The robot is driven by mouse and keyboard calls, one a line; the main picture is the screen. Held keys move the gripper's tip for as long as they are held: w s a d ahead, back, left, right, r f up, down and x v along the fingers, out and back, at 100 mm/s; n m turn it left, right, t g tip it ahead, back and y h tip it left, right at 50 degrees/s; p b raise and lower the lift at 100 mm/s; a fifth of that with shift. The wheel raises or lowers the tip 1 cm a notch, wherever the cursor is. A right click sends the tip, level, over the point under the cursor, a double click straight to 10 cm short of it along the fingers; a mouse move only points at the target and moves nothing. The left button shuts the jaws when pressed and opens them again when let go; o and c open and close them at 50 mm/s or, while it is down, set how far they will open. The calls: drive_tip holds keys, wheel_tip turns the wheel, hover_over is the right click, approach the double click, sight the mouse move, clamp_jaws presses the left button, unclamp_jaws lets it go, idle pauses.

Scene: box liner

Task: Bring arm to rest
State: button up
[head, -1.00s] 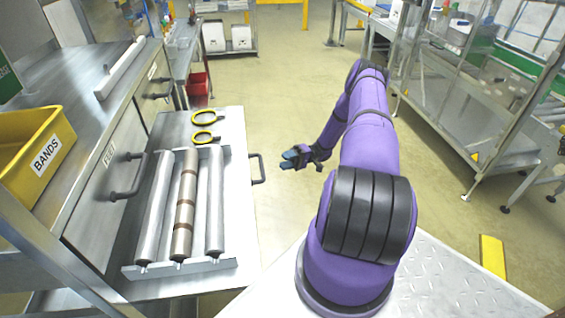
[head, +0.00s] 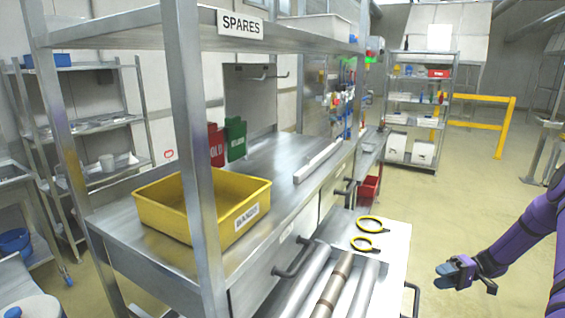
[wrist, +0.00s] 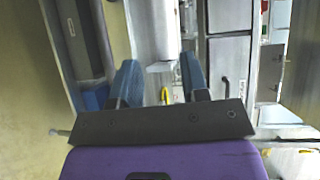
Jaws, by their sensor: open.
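My gripper (head: 447,272) is at the right of the head view, at the end of my purple arm. It hangs over open floor to the right of the pulled-out drawer and touches nothing. In the wrist view its two blue-tipped fingers (wrist: 160,88) stand apart with nothing between them. Most of my arm is cut off by the right edge of the head view.
An open drawer (head: 395,245) holds several rollers and two yellow rings (head: 372,224). A yellow bin (head: 185,222) stands on the steel bench (head: 265,165), under a SPARES shelf (head: 120,28). Clear floor (head: 440,200) lies beyond the drawer. A yellow rail (head: 490,98) stands at the back.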

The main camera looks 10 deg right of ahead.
drive_tip(key=s+a+r+g+h, duration=0.1)
drive_tip(key=a+r+h, duration=0.35)
drive_tip(key=r, duration=0.45)
drive_tip(key=s+a+r+n+g+h, duration=0.1)
drive_tip(key=a+r+h, duration=0.2)
drive_tip(key=a+r, duration=0.5)
drive_tip(key=s+a+r+g+h, duration=0.1)
drive_tip(key=a+r+h, duration=0.2)
drive_tip(key=r, duration=0.8)
drive_tip(key=s+a+r+t+h, duration=0.35)
drive_tip(key=s+a+r, duration=0.35)
drive_tip(key=s+r, duration=0.3)
drive_tip(key=s+a+r+t+h, duration=0.1)
drive_tip(key=s+a+t, duration=0.1)
drive_tip(key=s, duration=0.4)
drive_tip(key=s+a+r+t+h, duration=0.1)
drive_tip(key=s+a+r+t, duration=0.1)
drive_tip(key=s, duration=0.5)
drive_tip(key=shift+r+m+t+h, duration=0.2)
drive_tip(key=shift+m+t+h, duration=0.1)
drive_tip(key=shift+t+h, duration=0.15)
drive_tip(key=shift+s, duration=0.1)
